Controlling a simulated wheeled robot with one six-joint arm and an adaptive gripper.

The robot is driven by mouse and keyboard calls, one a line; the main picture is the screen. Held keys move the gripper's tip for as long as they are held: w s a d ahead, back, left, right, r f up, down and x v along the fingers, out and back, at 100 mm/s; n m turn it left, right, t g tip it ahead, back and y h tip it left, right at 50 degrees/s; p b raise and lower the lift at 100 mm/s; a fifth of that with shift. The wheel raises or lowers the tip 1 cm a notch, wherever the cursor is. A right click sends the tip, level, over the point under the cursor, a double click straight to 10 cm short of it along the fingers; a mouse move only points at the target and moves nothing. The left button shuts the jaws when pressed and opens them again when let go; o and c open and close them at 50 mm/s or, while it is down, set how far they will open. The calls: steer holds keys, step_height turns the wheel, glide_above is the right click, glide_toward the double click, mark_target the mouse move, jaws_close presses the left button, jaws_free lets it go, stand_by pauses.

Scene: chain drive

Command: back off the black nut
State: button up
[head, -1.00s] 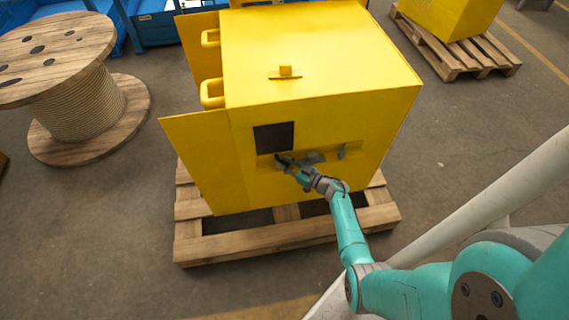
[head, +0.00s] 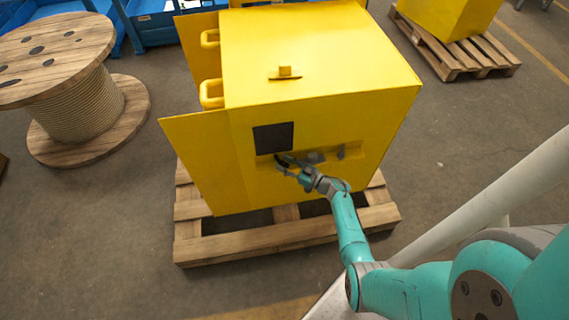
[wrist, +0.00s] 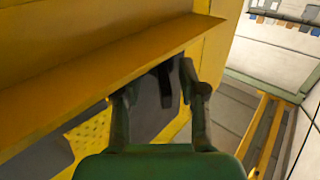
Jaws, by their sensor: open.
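I cannot make out the black nut for certain. In the wrist view a dark upright piece (wrist: 165,86) shows between my fingers, in front of a dark grey surface; whether it is the nut I cannot tell. My gripper (head: 282,162) is at the recess in the front of the yellow housing (head: 315,70), just below a black square panel (head: 273,137). In the wrist view my gripper (wrist: 160,88) has its fingers apart, one on each side of the dark piece. I see no clear contact. Grey parts (head: 318,156) sit in the recess, right of my gripper.
A yellow ledge (wrist: 110,62) runs above my fingers in the wrist view, with a perforated yellow plate (wrist: 90,135) at lower left. The housing stands on a wooden pallet (head: 250,243). A cable reel (head: 75,100) stands left.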

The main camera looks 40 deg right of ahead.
steer(key=v, duration=1.1)
steer(key=shift+s, duration=0.3)
steer(key=w+a+m+h, duration=0.1)
steer(key=w+h, duration=0.1)
steer(key=w, duration=0.2)
steer(key=w+a+m+h, duration=0.1)
steer(key=w, duration=0.2)
steer(key=w+a+m+h, duration=0.1)
steer(key=w+h, duration=0.1)
steer(key=w, duration=0.2)
steer(key=shift+w+m+h, duration=0.3)
steer(key=shift+w, duration=0.05)
